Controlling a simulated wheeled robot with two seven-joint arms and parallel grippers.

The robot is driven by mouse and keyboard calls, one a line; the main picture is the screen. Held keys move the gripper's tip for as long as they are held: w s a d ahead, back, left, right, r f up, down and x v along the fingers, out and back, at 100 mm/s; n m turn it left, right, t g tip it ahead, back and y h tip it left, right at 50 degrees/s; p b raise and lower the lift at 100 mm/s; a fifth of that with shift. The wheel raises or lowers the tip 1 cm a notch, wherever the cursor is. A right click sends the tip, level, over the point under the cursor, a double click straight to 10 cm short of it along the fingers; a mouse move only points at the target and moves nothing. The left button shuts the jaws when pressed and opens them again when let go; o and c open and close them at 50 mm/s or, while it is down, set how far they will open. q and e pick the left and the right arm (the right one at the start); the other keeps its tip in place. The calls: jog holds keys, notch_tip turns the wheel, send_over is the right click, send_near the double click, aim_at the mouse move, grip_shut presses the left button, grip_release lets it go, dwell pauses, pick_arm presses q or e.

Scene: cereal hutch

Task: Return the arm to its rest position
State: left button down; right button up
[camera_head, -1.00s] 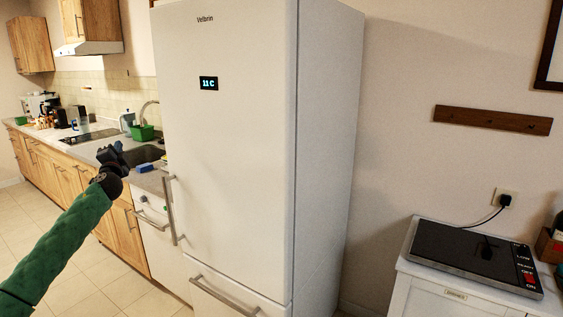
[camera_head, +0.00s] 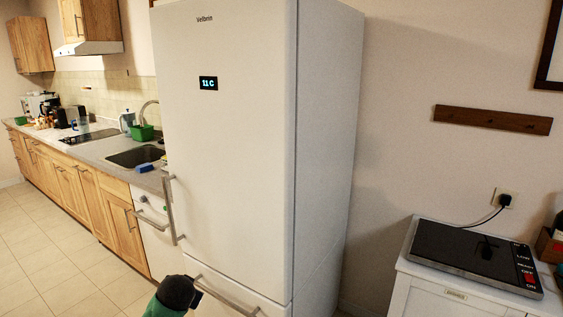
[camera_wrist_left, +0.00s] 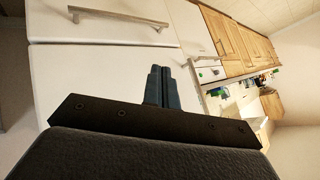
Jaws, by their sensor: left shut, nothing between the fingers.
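My left gripper (camera_wrist_left: 161,88) shows in the left wrist view with its two dark fingers together, shut and empty. It points toward the white fridge front and the kitchen counter, which appear turned sideways there. In the head view only a dark joint and a bit of green sleeve of my left arm (camera_head: 176,293) show at the bottom, in front of the fridge's lower drawer. The left gripper's fingers cannot be made out in the head view. My right gripper is not in view.
A tall white fridge (camera_head: 235,130) stands close ahead, with a door handle (camera_head: 174,210) and a drawer handle (camera_head: 225,297) sticking out. The counter (camera_head: 100,148) with a sink runs back at left. A white cabinet with a black hotplate (camera_head: 470,255) stands at right. Tiled floor at left is clear.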

pick_arm(q)
jog(key=s+d+f+g+h, duration=0.1)
jog(key=s+d+f, duration=0.3)
jog(key=s+f, duration=0.5)
jog(key=s+d+f+n+g+h, duration=0.1)
jog(key=s+d+f+g, duration=0.3)
jog(key=s+f, duration=0.5)
jog(key=s+d+f+g+h, duration=0.1)
jog(key=s+d+f, duration=0.4)
jog(key=s, duration=1.9)
notch_tip(320, 180, down, 5)
jog(key=shift+s+f+n+g+h, duration=0.1)
jog(key=shift+s+n+g+h, duration=0.3)
jog(key=shift+g, duration=0.4)
